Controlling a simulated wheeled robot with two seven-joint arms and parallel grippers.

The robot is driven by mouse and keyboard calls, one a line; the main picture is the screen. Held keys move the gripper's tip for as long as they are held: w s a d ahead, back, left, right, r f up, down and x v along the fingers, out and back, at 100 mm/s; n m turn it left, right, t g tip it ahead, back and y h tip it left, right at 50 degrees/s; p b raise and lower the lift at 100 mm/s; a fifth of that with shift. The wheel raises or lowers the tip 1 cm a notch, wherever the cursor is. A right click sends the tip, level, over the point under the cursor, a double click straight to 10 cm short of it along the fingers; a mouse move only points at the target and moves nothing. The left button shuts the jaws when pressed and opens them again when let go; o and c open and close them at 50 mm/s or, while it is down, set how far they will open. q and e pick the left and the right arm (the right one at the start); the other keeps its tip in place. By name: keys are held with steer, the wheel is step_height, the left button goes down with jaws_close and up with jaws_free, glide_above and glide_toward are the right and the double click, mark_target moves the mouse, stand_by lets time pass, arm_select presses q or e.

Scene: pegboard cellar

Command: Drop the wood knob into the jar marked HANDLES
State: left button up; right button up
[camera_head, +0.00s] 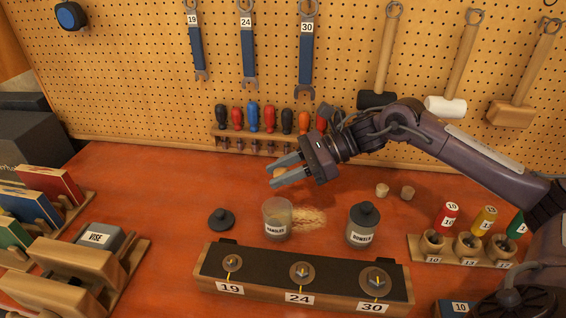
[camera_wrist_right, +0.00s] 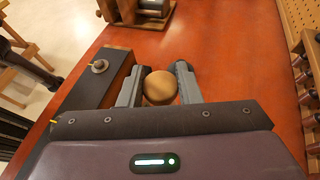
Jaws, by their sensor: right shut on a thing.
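The wood knob (camera_wrist_right: 160,87) is a round, light-brown ball between the fingers of my right gripper (camera_head: 273,172). In the head view only a bit of the knob (camera_head: 280,173) shows between the grey fingers. My right gripper is shut on it and appears above the table, higher in the picture than the clear jar marked HANDLES (camera_head: 277,222). The jar stands upright with its top open, and a dark lid (camera_head: 221,220) lies to its left. The jar cannot be made out in the wrist view. My left gripper is out of view.
A lidded jar marked DOWELS (camera_head: 363,227) stands to the right. A wooden block labelled 19, 24, 30 (camera_head: 256,295) lies in front of both jars. Two small wooden pieces (camera_head: 383,190) lie at right. A screwdriver rack (camera_head: 262,140) is behind. Wooden holders (camera_head: 110,280) fill the left.

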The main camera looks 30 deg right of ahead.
steer(key=shift+f, duration=1.05)
steer(key=o, duration=1)
steer(key=b+v, duration=0.3)
steer(key=v, duration=0.5)
